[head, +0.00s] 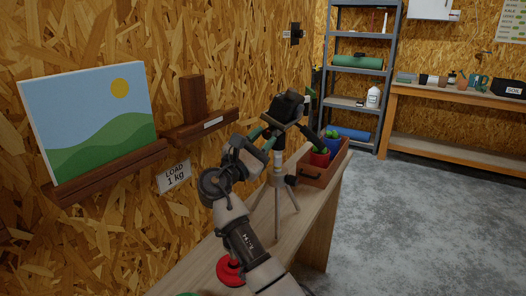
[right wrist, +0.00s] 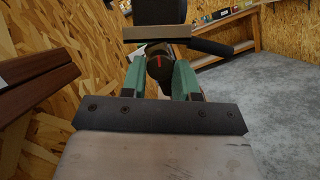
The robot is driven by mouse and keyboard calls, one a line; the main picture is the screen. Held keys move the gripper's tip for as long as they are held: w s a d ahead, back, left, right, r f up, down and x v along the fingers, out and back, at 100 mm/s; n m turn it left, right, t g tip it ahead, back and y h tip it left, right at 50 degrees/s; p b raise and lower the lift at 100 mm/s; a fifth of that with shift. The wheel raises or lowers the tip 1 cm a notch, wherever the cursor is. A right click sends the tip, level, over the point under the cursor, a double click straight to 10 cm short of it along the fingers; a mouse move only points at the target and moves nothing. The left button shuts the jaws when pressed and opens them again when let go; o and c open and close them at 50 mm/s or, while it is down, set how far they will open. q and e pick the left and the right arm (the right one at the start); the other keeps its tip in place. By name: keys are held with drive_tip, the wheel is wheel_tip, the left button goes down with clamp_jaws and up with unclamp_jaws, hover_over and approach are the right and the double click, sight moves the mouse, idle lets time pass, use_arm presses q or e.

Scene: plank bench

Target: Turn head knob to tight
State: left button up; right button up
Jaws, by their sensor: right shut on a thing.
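A tripod (head: 278,208) stands upright on the plank bench (head: 318,212), with a dark head and a flat plate (head: 287,106) on top. A handle sticks out from the head toward the lower right. In the right wrist view the dark round head knob (right wrist: 158,67) shows a red mark, under the tan-edged plate (right wrist: 156,33). My right gripper (head: 264,138) is at the tripod head; its green fingers (right wrist: 160,76) are shut on the knob, one on each side. In the head view the knob is hidden by my gripper. My left gripper is not in view.
A wooden box (head: 318,174) with red and blue things stands behind the tripod. A red ring-shaped thing (head: 230,271) lies on the near bench. Wall ledges hold a landscape picture (head: 90,118) and a wooden block (head: 193,98) at left. Open floor (head: 420,210) lies right.

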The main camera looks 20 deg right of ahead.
drive_tip(key=shift+m+g+b, duration=0.5)
drive_tip(key=shift+m+g, duration=0.1)
drive_tip(key=shift+m, duration=0.3)
drive_tip(key=o, duration=0.9)
drive_tip(key=shift+a, duration=0.1)
drive_tip(key=b+v, duration=0.2)
drive_tip(key=v, duration=0.8)
drive_tip(key=shift+s+a+f, duration=0.1)
drive_tip(key=shift+a+f, duration=0.15)
drive_tip(key=shift+a, duration=0.05)
drive_tip(key=shift+o, duration=0.2)
